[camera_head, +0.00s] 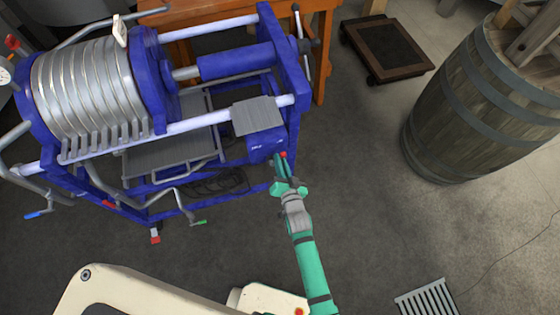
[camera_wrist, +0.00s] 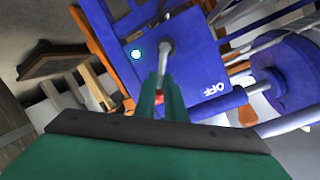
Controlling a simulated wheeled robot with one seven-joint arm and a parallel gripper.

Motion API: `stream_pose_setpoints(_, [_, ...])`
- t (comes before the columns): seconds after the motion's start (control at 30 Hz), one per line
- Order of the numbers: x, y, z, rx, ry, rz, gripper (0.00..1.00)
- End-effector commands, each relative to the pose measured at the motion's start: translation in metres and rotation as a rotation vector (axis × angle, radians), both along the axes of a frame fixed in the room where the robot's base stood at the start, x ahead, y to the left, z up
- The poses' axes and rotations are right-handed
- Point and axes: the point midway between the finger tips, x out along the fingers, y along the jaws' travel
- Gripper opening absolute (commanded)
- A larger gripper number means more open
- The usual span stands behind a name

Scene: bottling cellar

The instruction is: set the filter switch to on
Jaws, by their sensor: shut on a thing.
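The filter switch sits on a blue control box (camera_head: 262,146) on the right end of the blue filter machine (camera_head: 165,70). In the wrist view the box face (camera_wrist: 190,70) carries a white "OFF" label to the right. The switch (camera_wrist: 166,50) is a grey lever on that face, its lower part running in between my fingers. My gripper (camera_wrist: 160,92) is shut on it, with red showing between the green fingers. A bright greenish-white lamp (camera_wrist: 137,55) is on the face left of the lever. In the head view my gripper (camera_head: 286,172) is at the box's lower right corner. Any "ON" label is not visible.
A wooden barrel (camera_head: 480,100) stands to the right. A dark low dolly (camera_head: 387,48) is at the top right, and a floor grate (camera_head: 427,299) is at the bottom right. An orange wooden table (camera_head: 190,15) is behind the machine. The floor between machine and barrel is clear.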

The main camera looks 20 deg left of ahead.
Motion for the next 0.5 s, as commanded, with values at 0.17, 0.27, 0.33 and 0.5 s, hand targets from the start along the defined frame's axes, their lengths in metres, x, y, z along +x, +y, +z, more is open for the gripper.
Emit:
stream_pose_setpoints(0.17, [0.0065, -0.0023, 0.0114, 0.016, -0.021, -0.011, 0.00])
stream_pose_setpoints(0.27, [0.0066, -0.0025, 0.0114, 0.015, -0.021, -0.011, 0.00])
stream_pose_setpoints(0.33, [0.0066, -0.0027, 0.0114, 0.015, -0.021, -0.011, 0.00])
stream_pose_setpoints(0.5, [0.0058, -0.0026, 0.0102, 0.013, -0.019, -0.010, 0.28])
